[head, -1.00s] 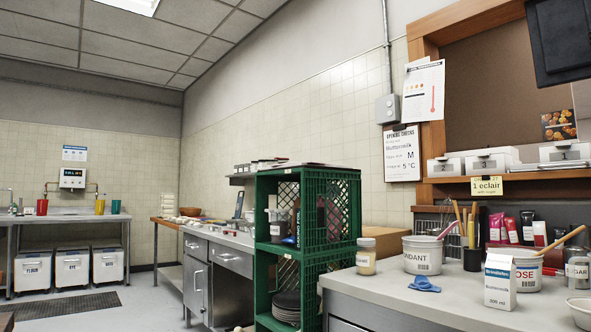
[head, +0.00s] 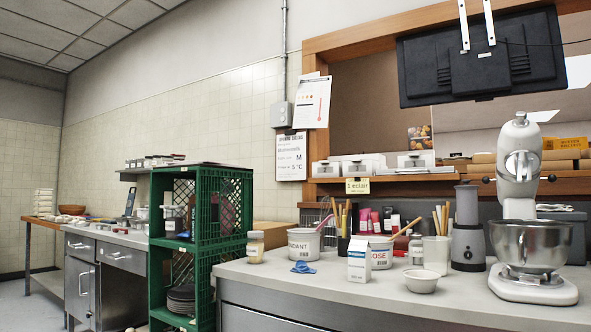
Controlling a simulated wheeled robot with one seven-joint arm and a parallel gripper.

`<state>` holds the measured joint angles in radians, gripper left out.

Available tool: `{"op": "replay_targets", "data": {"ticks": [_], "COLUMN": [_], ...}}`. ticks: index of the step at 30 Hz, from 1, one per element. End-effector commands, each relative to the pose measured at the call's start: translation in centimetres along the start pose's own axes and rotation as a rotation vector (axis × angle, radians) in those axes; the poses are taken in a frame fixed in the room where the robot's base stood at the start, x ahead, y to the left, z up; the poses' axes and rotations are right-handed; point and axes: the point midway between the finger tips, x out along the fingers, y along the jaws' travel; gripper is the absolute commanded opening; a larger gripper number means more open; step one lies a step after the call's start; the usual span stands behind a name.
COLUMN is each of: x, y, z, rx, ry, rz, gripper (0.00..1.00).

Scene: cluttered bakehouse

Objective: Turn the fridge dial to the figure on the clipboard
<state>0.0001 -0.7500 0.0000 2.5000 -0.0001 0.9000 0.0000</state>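The clipboard (head: 291,157) hangs on the tiled wall, left of the wooden hatch frame. It is headed "Opening checks" and has a line reading "M" and a lower line reading 5 °C, small in this view. A sheet with a thermometer drawing (head: 312,103) hangs above it, beside a grey wall box. No fridge dial can be made out in the head view. My gripper is not in view.
A steel-fronted counter (head: 240,267) bears a milk carton (head: 360,260), tubs, a white bowl (head: 422,281) and a stand mixer (head: 519,215). Green crates (head: 219,242) stand at its left end. A lower bench with drawers (head: 113,255) runs beyond. A dark screen (head: 482,62) hangs above.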

Motion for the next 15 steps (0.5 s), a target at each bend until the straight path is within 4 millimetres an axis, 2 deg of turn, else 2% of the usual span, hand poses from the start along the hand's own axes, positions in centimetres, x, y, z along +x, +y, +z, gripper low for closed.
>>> {"op": "replay_targets", "data": {"ticks": [14, 15], "x": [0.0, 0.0], "y": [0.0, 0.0], "z": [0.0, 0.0], "rx": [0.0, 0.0], "ry": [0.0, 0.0], "rz": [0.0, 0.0], "gripper": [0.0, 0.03]}}
